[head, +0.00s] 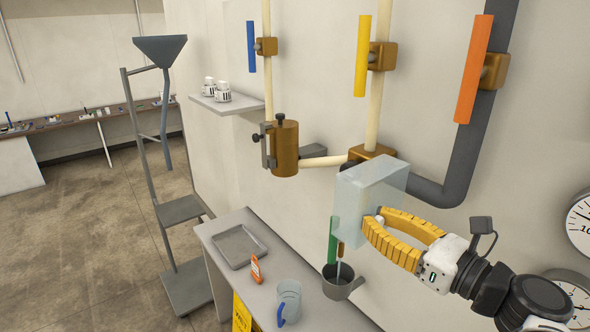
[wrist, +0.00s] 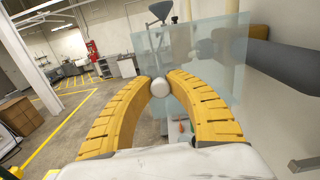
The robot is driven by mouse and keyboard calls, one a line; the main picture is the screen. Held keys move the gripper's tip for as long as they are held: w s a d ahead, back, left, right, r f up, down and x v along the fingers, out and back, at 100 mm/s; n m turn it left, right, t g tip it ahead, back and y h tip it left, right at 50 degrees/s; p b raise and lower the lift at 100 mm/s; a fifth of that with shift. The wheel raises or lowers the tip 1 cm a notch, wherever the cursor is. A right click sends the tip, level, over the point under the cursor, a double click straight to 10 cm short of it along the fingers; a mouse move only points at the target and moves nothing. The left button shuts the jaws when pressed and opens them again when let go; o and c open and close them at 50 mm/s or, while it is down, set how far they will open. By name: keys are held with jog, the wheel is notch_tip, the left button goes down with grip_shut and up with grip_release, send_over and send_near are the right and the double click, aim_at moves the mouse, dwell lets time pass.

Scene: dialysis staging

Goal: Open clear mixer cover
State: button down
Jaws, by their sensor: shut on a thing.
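The clear mixer cover (head: 372,188) is a pale see-through box on the wall pipework, right of centre in the head view. In the wrist view its translucent panel (wrist: 205,55) stands upright just beyond my fingers. My gripper (head: 371,222) has its yellow fingers at the cover's near face. The wrist view shows both fingertips (wrist: 160,87) closed on a round grey-white knob (wrist: 160,86) in front of the panel. The head view mostly hides the knob behind the fingers. A green handle (head: 332,241) shows below the cover's left side. I cannot tell whether the cover has moved from its closed position.
Blue (head: 251,47), yellow (head: 362,56) and orange (head: 474,70) handles sit on the wall pipes. Below, a counter (head: 222,229) holds a metal tray (head: 240,247), an orange bottle (head: 256,270) and a clear jug (head: 288,300). A grey cup (head: 343,285) stands beneath the cover.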

jog(key=c, duration=1.2)
grip_release()
jog(key=shift+c, duration=0.2)
jog(key=shift+s, duration=0.15)
jog(key=v, duration=0.7)
jog(key=shift+s, duration=0.2)
